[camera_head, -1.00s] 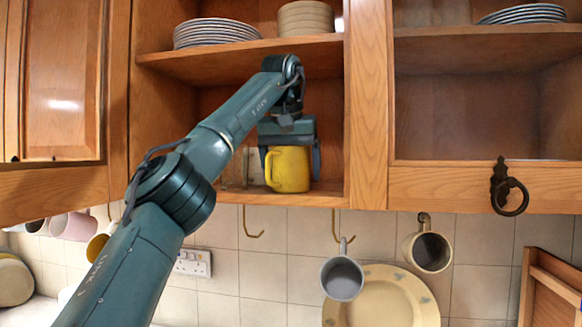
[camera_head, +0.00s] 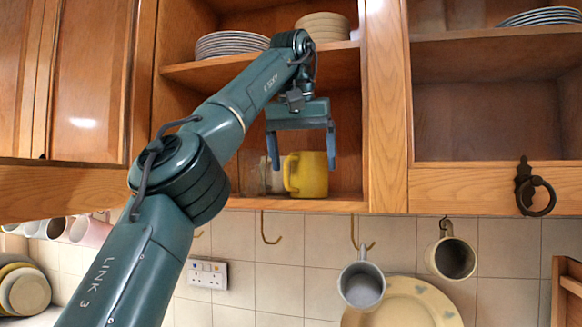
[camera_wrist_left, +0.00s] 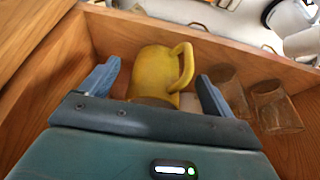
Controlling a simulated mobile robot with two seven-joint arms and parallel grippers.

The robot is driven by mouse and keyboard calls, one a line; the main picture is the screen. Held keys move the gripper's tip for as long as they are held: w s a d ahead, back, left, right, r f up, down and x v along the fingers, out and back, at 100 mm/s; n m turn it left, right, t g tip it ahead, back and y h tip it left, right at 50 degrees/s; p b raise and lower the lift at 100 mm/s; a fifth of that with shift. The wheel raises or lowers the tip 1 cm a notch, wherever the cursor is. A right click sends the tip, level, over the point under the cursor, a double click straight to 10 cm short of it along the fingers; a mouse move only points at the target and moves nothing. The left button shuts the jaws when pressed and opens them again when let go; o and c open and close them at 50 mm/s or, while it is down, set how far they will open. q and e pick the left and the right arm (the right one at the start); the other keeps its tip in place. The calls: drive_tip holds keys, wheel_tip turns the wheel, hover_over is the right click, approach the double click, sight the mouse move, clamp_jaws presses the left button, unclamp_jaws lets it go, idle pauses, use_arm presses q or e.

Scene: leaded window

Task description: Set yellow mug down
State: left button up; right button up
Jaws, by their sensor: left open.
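The yellow mug (camera_head: 308,174) stands upright on the lower shelf (camera_head: 290,203) of the open cupboard, near its front edge, with its handle to the left. It also shows in the left wrist view (camera_wrist_left: 158,72). My left gripper (camera_head: 303,164) is open, with its body above the mug. Its fingers are spread to either side of the mug, with gaps between. In the left wrist view the gripper (camera_wrist_left: 160,80) has the mug between and beyond its fingertips. My right gripper is not in view.
Clear glasses (camera_wrist_left: 278,106) stand beside the mug on the shelf. Stacked plates (camera_head: 232,44) and bowls (camera_head: 323,27) are on the shelf above. The cupboard's right post (camera_head: 386,110) is close to the gripper. Mugs hang from hooks below, including a grey one (camera_head: 362,285).

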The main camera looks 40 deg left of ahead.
use_arm(q)
drive_tip(key=s+d+b, duration=0.1)
drive_tip(key=s+d, duration=0.2)
drive_tip(key=s, duration=0.3)
drive_tip(key=shift+s+d+b, duration=0.35)
drive_tip(key=shift+s+d, duration=0.05)
idle(0.3)
